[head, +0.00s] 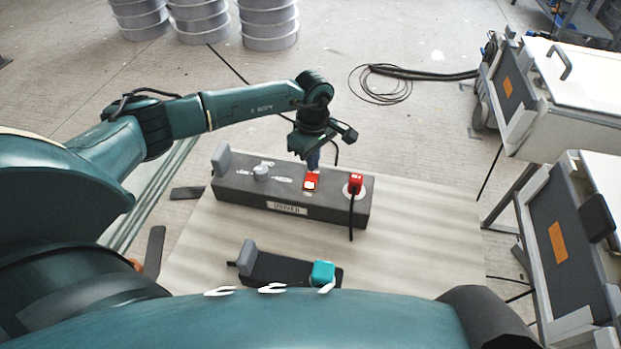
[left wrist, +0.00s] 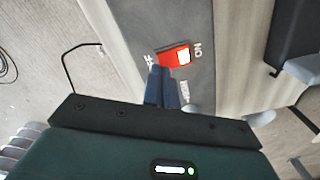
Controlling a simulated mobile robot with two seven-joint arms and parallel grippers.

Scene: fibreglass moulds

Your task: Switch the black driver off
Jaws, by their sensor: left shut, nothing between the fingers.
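The black driver (head: 240,192) is a long dark box on a pale board, with a label on its front. Its red rocker switch (head: 311,184) has a bright lit face. In the left wrist view the switch (left wrist: 174,56) glows at its right end, beside the letters "ON". My left gripper (head: 313,165) points down just above and behind the switch. Its blue fingers (left wrist: 161,72) are shut and empty, with the tips at the switch's edge; I cannot tell whether they touch. My right gripper is in neither view.
The driver also carries a grey knob (head: 261,173), a red plug (head: 355,184) with a black cable, and a grey upright plate at its left end. A smaller black unit with a teal block (head: 323,272) lies in front. Grey-white cabinets (head: 564,97) stand at the right.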

